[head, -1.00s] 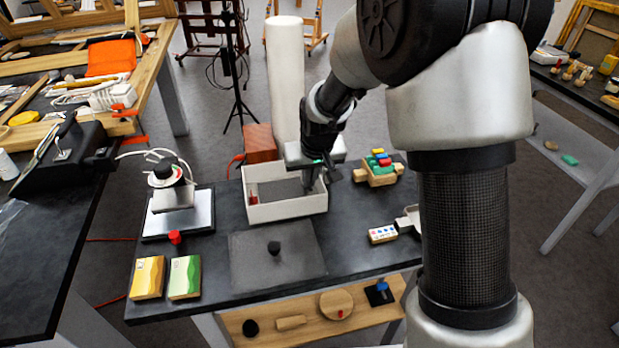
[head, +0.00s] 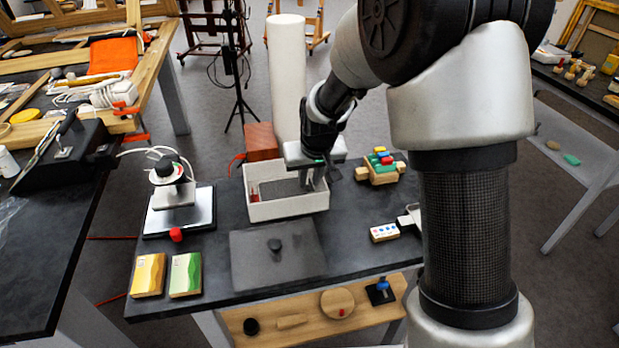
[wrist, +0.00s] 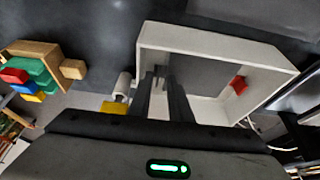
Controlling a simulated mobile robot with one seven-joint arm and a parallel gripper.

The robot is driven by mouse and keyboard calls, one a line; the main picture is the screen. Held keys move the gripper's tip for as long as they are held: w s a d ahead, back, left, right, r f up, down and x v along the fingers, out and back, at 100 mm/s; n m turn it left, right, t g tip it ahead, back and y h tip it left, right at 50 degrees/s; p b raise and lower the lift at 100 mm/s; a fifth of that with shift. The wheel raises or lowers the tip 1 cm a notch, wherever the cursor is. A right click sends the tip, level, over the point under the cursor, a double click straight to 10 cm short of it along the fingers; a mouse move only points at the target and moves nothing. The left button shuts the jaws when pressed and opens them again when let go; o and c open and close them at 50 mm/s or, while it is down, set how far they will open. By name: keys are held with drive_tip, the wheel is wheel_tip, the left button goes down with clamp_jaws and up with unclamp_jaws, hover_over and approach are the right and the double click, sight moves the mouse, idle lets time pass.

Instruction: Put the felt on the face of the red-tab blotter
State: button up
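A dark grey sheet (head: 280,188), which looks like the felt, shows inside the white open box (head: 290,208). My gripper (head: 316,180) points down at the right end of this box. In the wrist view its two dark fingers (wrist: 162,80) reach to the box's near-left end, with the grey surface (wrist: 200,76) beside their tips. Whether they grip it is unclear. A small red piece (wrist: 238,86) shows inside the box's other end. A round wooden disc (head: 336,300) with a red mark lies on the low shelf. I cannot tell which thing is the red-tab blotter.
A grey plate with a black knob (head: 275,245) lies in front of the box. A metal-plated device (head: 180,208), yellow block (head: 149,275) and green block (head: 186,275) stand left. A wooden holder with coloured blocks (head: 381,168) stands right. A white column (head: 286,75) rises behind.

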drive_tip(key=shift+d+r, duration=0.1)
drive_tip(key=shift+d, duration=0.2)
